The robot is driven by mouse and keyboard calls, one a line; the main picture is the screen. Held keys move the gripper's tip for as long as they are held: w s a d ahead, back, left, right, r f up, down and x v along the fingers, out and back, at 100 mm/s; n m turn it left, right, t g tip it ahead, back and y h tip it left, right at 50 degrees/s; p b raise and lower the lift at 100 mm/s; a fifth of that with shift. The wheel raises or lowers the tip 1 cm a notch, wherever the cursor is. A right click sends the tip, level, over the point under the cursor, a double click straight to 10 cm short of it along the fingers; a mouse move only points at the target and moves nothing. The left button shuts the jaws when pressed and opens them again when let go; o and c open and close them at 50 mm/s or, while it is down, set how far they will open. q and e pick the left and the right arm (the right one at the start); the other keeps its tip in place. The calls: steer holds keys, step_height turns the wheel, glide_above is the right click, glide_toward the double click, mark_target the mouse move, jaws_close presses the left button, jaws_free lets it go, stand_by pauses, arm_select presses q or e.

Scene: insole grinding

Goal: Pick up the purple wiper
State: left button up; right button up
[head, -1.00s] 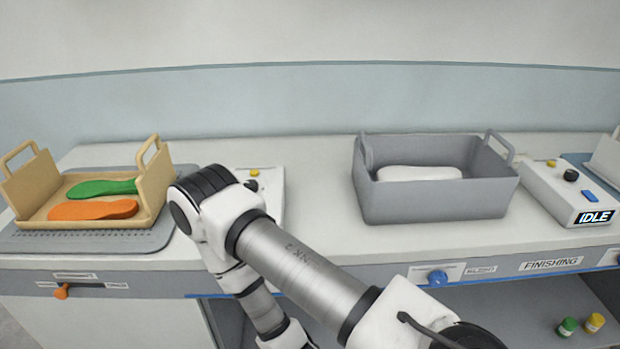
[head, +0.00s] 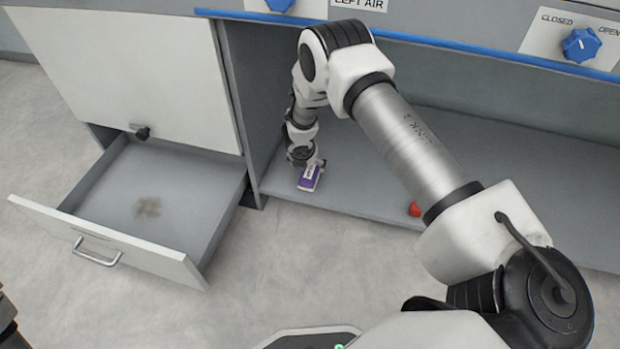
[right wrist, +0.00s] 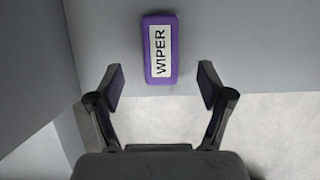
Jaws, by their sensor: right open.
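The purple wiper (head: 310,180) lies on the grey lower shelf, near its front left corner. In the right wrist view the wiper (right wrist: 160,48) shows a white label reading WIPER. It lies just beyond the fingertips, roughly centred between them. My right gripper (right wrist: 161,80) is open and empty, with the fingers spread wider than the wiper. In the head view my right gripper (head: 304,160) is right by the wiper and partly covers it; the gap between them is hard to judge there.
An open drawer (head: 110,235) with a brownish patch inside stands left of the shelf (head: 480,160). A grey upright panel (head: 240,90) separates them. A red object (head: 415,209) is on the shelf to the right. The bench edge with blue knobs (head: 581,44) is above.

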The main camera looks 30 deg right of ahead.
mark_target(310, 171)
steer(key=b+x, duration=0.4)
steer(key=x, duration=0.3)
steer(key=shift+s+a+f, duration=0.1)
steer(key=shift+s+a, duration=0.05)
steer(key=shift+s, duration=0.05)
steer(key=shift+f, duration=0.1)
steer(key=shift+f, duration=0.1)
steer(key=c, duration=1.1)
